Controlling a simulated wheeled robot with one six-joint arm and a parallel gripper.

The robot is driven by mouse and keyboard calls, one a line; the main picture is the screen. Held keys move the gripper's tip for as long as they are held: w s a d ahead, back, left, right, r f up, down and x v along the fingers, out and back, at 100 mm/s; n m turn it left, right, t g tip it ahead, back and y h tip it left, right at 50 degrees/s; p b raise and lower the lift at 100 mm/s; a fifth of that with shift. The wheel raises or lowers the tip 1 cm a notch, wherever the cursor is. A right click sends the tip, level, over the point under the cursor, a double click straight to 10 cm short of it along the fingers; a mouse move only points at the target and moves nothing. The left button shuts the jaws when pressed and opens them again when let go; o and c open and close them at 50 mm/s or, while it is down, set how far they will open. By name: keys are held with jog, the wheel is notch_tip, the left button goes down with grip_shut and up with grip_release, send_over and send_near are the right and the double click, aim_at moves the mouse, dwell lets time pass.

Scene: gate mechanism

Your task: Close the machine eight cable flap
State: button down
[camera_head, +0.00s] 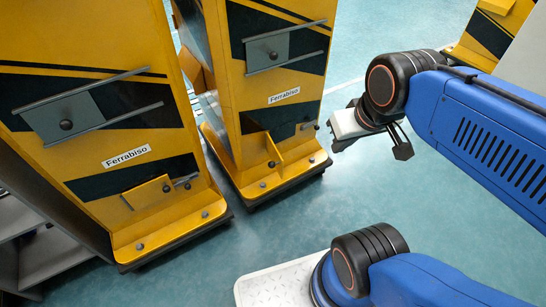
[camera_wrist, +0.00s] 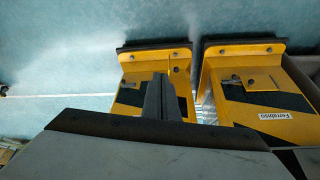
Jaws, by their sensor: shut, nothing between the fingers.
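Two yellow machines stand side by side, the left machine (camera_head: 185,140) and the right machine (camera_head: 225,80); no number is readable, so I cannot tell which is machine eight. The left machine has a small yellow flap (camera_head: 148,192) low on its front, with a knob. The right machine has a low yellow flap (camera_head: 267,155) that seems to stand out from the front. My gripper (camera_head: 401,148) is apart from both, to the right of the right machine. In the wrist view its shut, empty fingers (camera_wrist: 160,97) cover part of a machine front seen upside down.
Upper sliding plates (camera_head: 62,117) (camera_head: 267,51) on rails sit above the labels. Another yellow machine (camera_head: 490,30) stands at the back right. A grey shelf (camera_head: 55,255) is at the left edge. Teal floor (camera_head: 255,240) is clear in front of the machines.

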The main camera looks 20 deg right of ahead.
jog(key=w+a+f+n+g+h, duration=0.1)
jog(key=w+a+f+n+g, duration=0.2)
jog(key=w, duration=0.5)
jog(key=w+a+f+n, duration=0.35)
jog(key=w+f, duration=0.25)
jog(key=w, duration=0.2)
jog(key=w+a+f+n+g+h, duration=0.1)
jog(key=w+a+f+n+g, duration=0.2)
jog(key=w, duration=0.5)
jog(key=w+a+f+n, duration=0.1)
jog(key=w+a+f, duration=0.15)
jog(key=f, duration=0.25)
jog(key=w+a+f+n, duration=0.2)
jog(key=a+f, duration=0.1)
jog(key=f, duration=0.3)
jog(key=d+x, duration=0.1)
jog(key=x, duration=0.8)
jog(key=shift+s, duration=0.2)
jog(key=shift+d, duration=0.1)
